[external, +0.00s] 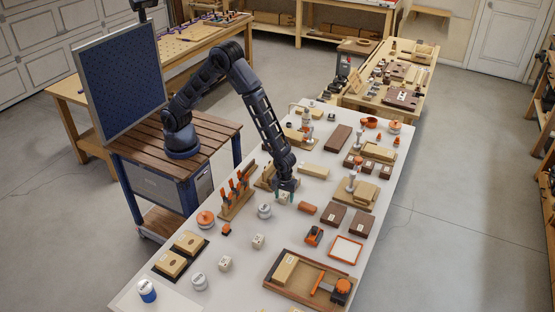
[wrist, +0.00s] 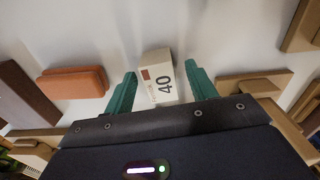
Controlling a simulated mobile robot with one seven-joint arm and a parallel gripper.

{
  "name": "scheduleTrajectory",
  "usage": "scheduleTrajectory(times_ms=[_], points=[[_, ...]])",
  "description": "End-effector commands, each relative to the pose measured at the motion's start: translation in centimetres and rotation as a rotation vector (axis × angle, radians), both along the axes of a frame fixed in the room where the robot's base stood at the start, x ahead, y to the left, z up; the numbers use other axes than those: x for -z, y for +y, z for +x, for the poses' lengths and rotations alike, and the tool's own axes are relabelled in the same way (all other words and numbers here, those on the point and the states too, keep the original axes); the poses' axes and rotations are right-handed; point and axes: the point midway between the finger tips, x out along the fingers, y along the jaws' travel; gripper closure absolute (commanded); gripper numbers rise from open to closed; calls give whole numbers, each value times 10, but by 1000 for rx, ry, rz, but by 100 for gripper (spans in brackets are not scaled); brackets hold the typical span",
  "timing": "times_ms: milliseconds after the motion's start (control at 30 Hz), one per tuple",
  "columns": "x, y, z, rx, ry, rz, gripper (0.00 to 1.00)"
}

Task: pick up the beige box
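A small beige box (wrist: 158,72) with a dark "40" and a brown mark on its face is in the wrist view, between the two green fingers of my gripper (wrist: 162,84). There is a gap between the box and each finger, so my gripper is open. In the external view my gripper (external: 286,188) points down low over the middle of the white table (external: 330,175). The box between the fingers cannot be made out there.
An orange block (wrist: 72,83) lies left of the fingers in the wrist view. Wooden pieces (wrist: 252,84) lie close on the right. In the external view a rack with orange-handled tools (external: 238,192) and a white jar (external: 264,211) stand left of my gripper.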

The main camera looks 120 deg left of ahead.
Motion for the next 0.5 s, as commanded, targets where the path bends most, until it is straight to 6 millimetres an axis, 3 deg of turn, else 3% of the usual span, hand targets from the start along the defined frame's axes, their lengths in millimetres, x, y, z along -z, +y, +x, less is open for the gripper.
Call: scheduleTrajectory(times_ms=[33, 200, 267, 500], points=[[0, 0, 0, 0, 0, 0, 52], [0, 0, 0, 0, 0, 0, 85], [0, 0, 0, 0, 0, 0, 94], [-1, 0, 0, 0, 0, 0, 94]])
